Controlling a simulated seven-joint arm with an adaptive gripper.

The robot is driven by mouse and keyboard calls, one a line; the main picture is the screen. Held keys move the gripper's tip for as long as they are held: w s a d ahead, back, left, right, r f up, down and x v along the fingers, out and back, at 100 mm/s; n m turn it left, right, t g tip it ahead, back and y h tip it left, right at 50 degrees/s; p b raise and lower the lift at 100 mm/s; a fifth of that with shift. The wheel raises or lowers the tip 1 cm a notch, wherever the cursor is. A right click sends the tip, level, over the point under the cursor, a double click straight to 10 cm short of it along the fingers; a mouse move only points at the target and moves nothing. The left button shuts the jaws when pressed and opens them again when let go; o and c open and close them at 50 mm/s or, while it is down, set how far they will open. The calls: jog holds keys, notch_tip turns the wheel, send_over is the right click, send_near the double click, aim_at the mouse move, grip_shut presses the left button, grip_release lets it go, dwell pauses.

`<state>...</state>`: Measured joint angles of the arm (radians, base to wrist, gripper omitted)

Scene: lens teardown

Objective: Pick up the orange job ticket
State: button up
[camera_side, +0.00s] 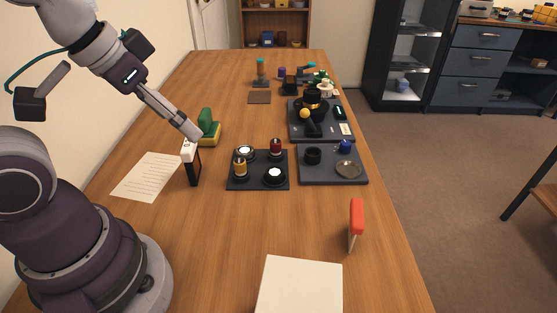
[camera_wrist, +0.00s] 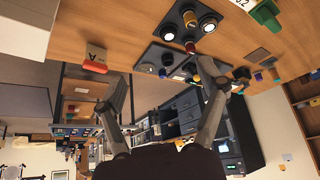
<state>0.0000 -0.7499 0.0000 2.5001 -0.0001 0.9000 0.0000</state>
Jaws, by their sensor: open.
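The orange job ticket (camera_side: 356,218) stands upright near the right edge of the table in the side view, with an orange-red top and a pale card below. In the wrist view the ticket (camera_wrist: 95,62) appears upside down at upper left, with a dark mark on its pale face. My gripper (camera_side: 194,131) is far to its left, raised above the table by the black and white upright piece. In the wrist view my gripper (camera_wrist: 161,84) has its fingers spread apart with nothing held between them.
A dark tray (camera_side: 236,183) with several lens parts and a grey tray (camera_side: 318,179) lie mid-table. A white block (camera_side: 300,288) is at the front. Wood around the ticket is clear.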

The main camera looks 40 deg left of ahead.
jog(key=o, duration=0.3)
jog(key=shift+o, duration=0.2)
jog(key=m+g+h, duration=0.3)
jog(key=m+h, duration=0.1)
jog(key=m, duration=0.7)
send_near(355, 212)
jog(key=x, duration=1.1)
jog(key=shift+w+f, duration=0.1)
jog(key=shift+f, duration=0.05)
